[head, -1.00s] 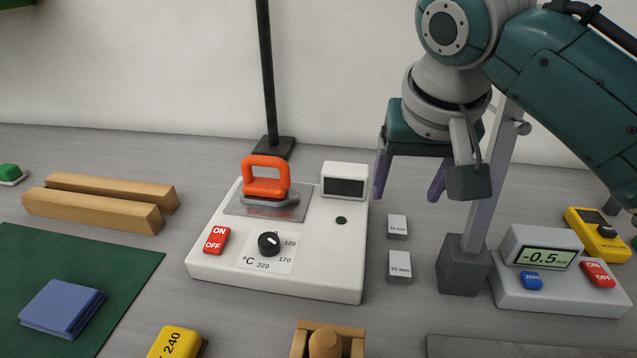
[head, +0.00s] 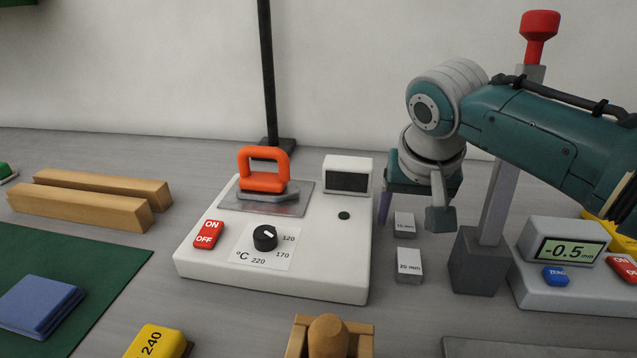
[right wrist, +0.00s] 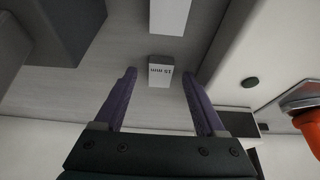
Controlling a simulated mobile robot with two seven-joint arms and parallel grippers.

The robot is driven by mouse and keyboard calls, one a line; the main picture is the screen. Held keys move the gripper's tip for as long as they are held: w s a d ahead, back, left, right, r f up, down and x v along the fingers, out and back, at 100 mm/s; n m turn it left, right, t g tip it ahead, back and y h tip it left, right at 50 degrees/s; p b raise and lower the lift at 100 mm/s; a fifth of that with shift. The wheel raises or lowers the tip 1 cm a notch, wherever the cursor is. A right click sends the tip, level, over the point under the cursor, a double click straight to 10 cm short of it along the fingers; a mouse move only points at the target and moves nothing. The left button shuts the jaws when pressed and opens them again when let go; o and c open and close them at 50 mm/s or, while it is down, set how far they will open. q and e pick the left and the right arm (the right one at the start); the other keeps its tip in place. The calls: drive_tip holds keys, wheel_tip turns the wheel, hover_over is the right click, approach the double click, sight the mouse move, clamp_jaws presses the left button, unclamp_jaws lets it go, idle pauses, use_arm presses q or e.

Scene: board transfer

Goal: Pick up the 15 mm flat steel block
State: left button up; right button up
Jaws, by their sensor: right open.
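The 15 mm block (head: 404,225), a small grey steel block with a white label, lies on the bench right of the white hot plate. My right gripper (head: 411,212) is open and empty, pointing down just behind and above it. One purple finger shows left of the block; the other is hidden behind the wrist parts. In the right wrist view the 15 mm block (right wrist: 160,74) appears between the open fingertips (right wrist: 159,70), not gripped. A similar 20 mm block (head: 409,266) lies in front of it, also in the wrist view (right wrist: 170,16). My left gripper is not in view.
The hot plate (head: 215,262) with an orange-handled tool (head: 263,182) stands close on the left. Wooden bars (head: 85,208) lie far left. A wooden piece (head: 328,340) is in front.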

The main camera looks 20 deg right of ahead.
drive_tip(key=shift+f, duration=0.1)
clamp_jaws()
idle(0.6)
